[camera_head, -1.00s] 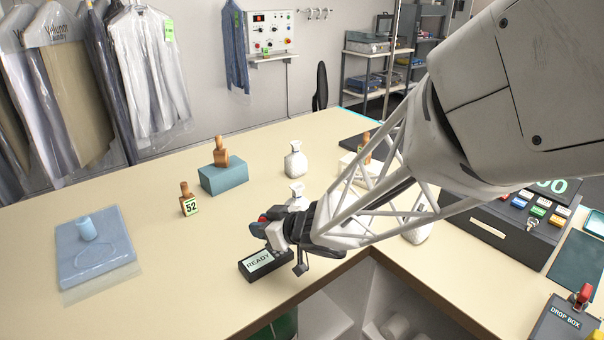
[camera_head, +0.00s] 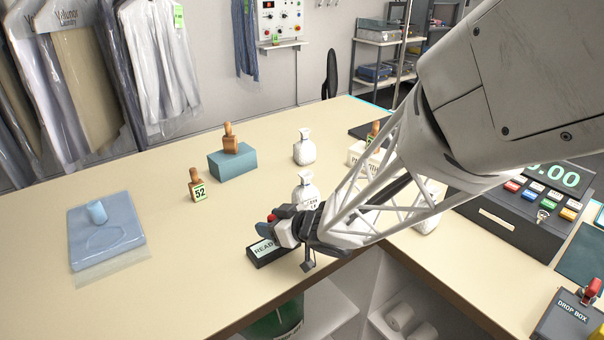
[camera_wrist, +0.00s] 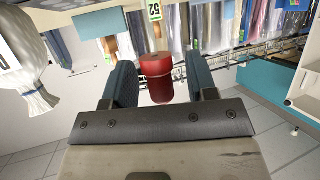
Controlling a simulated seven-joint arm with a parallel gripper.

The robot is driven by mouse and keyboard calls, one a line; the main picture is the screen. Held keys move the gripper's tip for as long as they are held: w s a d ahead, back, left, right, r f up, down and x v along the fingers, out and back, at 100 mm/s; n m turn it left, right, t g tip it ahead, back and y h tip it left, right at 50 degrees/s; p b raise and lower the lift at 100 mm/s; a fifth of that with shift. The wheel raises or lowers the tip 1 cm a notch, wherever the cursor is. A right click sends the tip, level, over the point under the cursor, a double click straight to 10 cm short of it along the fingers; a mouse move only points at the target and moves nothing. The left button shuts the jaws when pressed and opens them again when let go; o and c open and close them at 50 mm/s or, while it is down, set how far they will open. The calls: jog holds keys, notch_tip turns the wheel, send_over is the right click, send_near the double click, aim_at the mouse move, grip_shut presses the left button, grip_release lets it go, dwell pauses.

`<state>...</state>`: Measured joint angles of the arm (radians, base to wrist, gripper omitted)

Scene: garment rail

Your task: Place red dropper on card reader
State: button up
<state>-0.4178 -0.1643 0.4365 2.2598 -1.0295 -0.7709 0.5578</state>
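The black card reader (camera_head: 264,250) lies near the counter's front edge in the head view, its screen partly covered by my gripper (camera_head: 272,230). The red dropper (camera_head: 271,217) barely shows there, at the fingers and above the reader. In the wrist view, which is upside down, the red dropper (camera_wrist: 157,80) is between the two teal fingers of my gripper (camera_wrist: 163,82). The fingers stand wide apart. A gap shows between the dropper and the right finger; the left finger is very close to it. Whether the dropper's base touches the reader is hidden.
A teal block (camera_head: 232,160) with a wooden stamp, a stamp tagged 52 (camera_head: 197,188) and a blue folded garment (camera_head: 105,235) are to the left. A cash register (camera_head: 520,205) is at right. The counter's left front is clear.

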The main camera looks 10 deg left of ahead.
jog(key=shift+r, duration=0.1)
jog(key=shift+s+d+r, duration=0.1)
jog(key=shift+d+r, duration=0.15)
jog(key=shift+d, duration=0.05)
jog(key=v, duration=1.1)
jog(key=shift+s+d, duration=0.1)
jog(key=shift+r, duration=0.1)
dwell(0.6)
